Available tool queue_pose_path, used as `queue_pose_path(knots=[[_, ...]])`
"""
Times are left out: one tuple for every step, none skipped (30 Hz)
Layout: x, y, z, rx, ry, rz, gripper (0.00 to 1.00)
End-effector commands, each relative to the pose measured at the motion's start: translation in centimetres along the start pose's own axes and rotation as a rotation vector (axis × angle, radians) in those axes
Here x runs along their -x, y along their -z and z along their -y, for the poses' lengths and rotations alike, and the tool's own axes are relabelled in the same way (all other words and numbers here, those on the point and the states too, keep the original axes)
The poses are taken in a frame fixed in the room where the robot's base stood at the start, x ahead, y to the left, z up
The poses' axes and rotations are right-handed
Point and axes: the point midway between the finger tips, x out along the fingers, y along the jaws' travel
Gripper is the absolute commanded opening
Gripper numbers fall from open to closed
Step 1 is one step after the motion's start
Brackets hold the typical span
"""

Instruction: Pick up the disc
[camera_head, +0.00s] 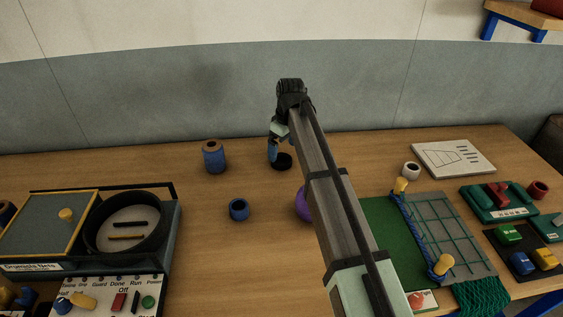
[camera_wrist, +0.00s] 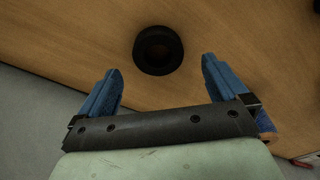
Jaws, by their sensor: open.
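A small black round disc (camera_head: 283,161) lies on the wooden table below and beside my gripper (camera_head: 273,154). In the wrist view the disc (camera_wrist: 158,50) is dark with a hollow-looking middle. It sits just beyond the fingertips, near the centre line between them. My gripper (camera_wrist: 161,65) is open, with its two blue fingers spread and nothing between them. In the head view part of the gripper is hidden by its own wrist.
A blue spool (camera_head: 214,158) stands left of the gripper, and a blue ring (camera_head: 238,209) lies nearer. A purple thing (camera_head: 302,204) is partly hidden by my arm. A white ring (camera_head: 411,169) and a green net board (camera_head: 384,225) are right. A machine (camera_head: 150,205) stands left.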

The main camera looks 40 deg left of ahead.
Motion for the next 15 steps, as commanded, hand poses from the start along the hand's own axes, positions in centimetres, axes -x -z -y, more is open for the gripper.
queue_pose_path(knots=[[-0.5, 0.0, 0.0, 0.000, 0.001, 0.001, 1.00], [-0.8, 0.1, -0.1, 0.000, 0.001, 0.001, 1.00], [-1.2, 0.1, -0.1, 0.000, 0.001, 0.002, 1.00], [-1.5, 0.1, -0.2, 0.000, 0.001, 0.001, 1.00], [-1.9, 0.1, -0.2, 0.000, 0.001, 0.001, 1.00], [-2.5, 0.2, -0.3, 0.000, 0.001, 0.001, 1.00], [-3.0, 0.2, -0.3, 0.000, 0.001, 0.001, 1.00], [-3.4, 0.2, -0.3, 0.000, 0.001, 0.002, 1.00], [-3.8, 0.2, -0.3, 0.000, 0.001, 0.002, 1.00], [-4.1, 0.2, -0.3, 0.000, 0.001, 0.001, 1.00], [-4.4, 0.2, -0.3, 0.000, 0.001, 0.001, 1.00], [-4.6, 0.2, -0.3, 0.000, 0.000, 0.000, 1.00], [-4.7, 0.2, -0.3, 0.000, 0.000, 0.000, 1.00], [-4.8, 0.2, -0.3, 0.000, 0.000, 0.000, 1.00], [-4.8, 0.2, -0.3, 0.000, 0.000, 0.000, 1.00]])
